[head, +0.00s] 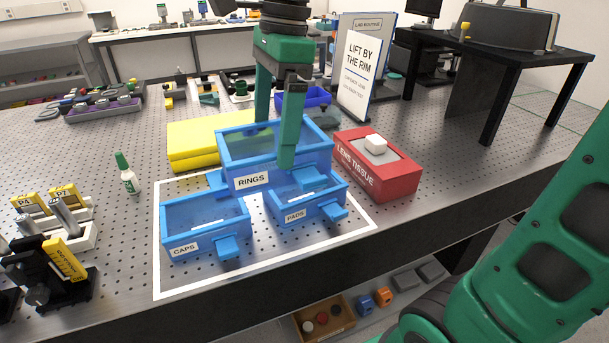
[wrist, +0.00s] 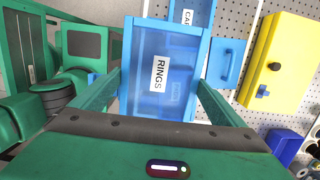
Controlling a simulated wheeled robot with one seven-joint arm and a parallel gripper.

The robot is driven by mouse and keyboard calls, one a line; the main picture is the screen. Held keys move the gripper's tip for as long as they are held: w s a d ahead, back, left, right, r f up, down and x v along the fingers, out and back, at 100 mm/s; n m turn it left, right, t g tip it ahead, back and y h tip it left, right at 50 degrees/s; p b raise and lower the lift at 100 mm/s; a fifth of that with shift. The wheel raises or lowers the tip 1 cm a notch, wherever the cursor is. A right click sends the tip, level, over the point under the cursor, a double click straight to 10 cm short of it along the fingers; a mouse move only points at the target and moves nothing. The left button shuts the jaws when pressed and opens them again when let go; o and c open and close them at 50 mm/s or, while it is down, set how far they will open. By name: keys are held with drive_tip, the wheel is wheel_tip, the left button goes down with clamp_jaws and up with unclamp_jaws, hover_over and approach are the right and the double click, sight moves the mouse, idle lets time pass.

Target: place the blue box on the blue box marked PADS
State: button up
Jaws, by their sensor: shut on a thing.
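The blue RINGS box (head: 232,158) has a clear top and is between the fingers of my gripper (head: 275,142). My gripper is shut on it; one finger is in front and the other goes down behind its far wall. The wrist view shows the RINGS box (wrist: 137,65) between both fingers (wrist: 160,90). The blue PADS box (head: 325,212) stands on the table, lower and to the right, its rear hidden by the RINGS box. I cannot tell whether the two touch. A faint label shows through the RINGS box in the wrist view.
The blue CAPS box (head: 203,213) stands to the left inside the white outline. A blue part with a handle (wrist: 228,60) shows beside the RINGS box. A yellow case (head: 190,142) lies behind, a red tissue box (head: 388,180) to the right, and a small bottle (head: 128,178) to the left.

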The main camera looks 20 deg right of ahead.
sight(304, 135)
drive_tip(key=w+d+f, duration=0.2)
drive_tip(key=d, duration=0.1)
drive_tip(key=w+d+f, duration=0.2)
drive_tip(key=w, duration=0.1)
drive_tip(key=w+d+f, duration=0.2)
drive_tip(key=d, duration=0.1)
drive_tip(key=shift+w+d+f, duration=0.2)
drive_tip(key=shift+d+f, duration=0.1)
drive_tip(key=shift+f, duration=2.15)
drive_tip(key=o, duration=1.3)
drive_tip(key=shift+f, duration=0.1)
drive_tip(key=r, duration=0.4)
drive_tip(key=d+r, duration=0.1)
drive_tip(key=r, duration=0.3)
drive_tip(key=d+r, duration=0.1)
drive_tip(key=r, duration=0.3)
